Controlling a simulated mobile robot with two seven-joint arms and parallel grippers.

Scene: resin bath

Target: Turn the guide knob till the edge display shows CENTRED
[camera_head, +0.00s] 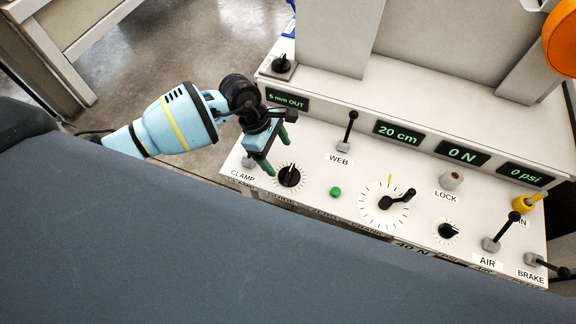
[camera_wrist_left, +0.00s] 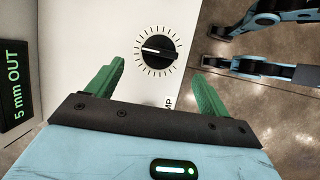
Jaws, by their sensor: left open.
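The guide knob (camera_head: 289,176) is a black round knob on a white ticked dial at the left of the panel, its white line pointing up in the head view. In the left wrist view the knob (camera_wrist_left: 158,47) lies just beyond the gap between my fingers, its line pointing left. The edge display (camera_head: 287,99) reads 5 mm OUT in green; it also shows in the left wrist view (camera_wrist_left: 15,90). My left gripper (camera_head: 276,152) is open and empty, its green fingers beside and above the knob, seemingly not touching it. My right gripper is not in view.
A WEB lever (camera_head: 350,125), a green button (camera_head: 336,192), a large dial with a black crank (camera_head: 397,199) and a smaller black knob (camera_head: 447,231) stand to the right. The CLAMP switch (camera_head: 249,161) is close by on the left. Open floor (camera_head: 200,50) lies behind my arm.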

